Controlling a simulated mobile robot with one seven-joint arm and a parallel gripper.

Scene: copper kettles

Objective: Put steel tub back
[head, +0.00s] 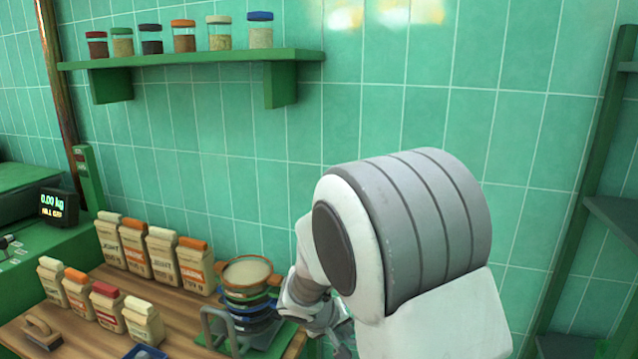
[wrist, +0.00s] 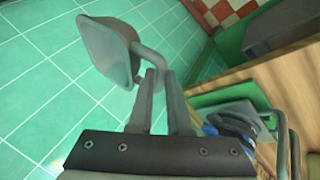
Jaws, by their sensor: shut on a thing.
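A grey steel tub (wrist: 108,48) with a bent bar handle shows at the upper left of the wrist view. My gripper (wrist: 158,78) is shut on the tub's handle, and the tub hangs out to the left of the fingers, with tiled surface behind it. In the head view my arm covers most of the gripper, and I cannot make out the tub clearly there.
A stack of coloured pans (head: 250,300) stands on a green board at the counter's (head: 190,307) right end, beside a grey bar handle (head: 213,325). Several paper bags (head: 163,252) stand on the counter. A shelf (head: 190,60) holds jars above.

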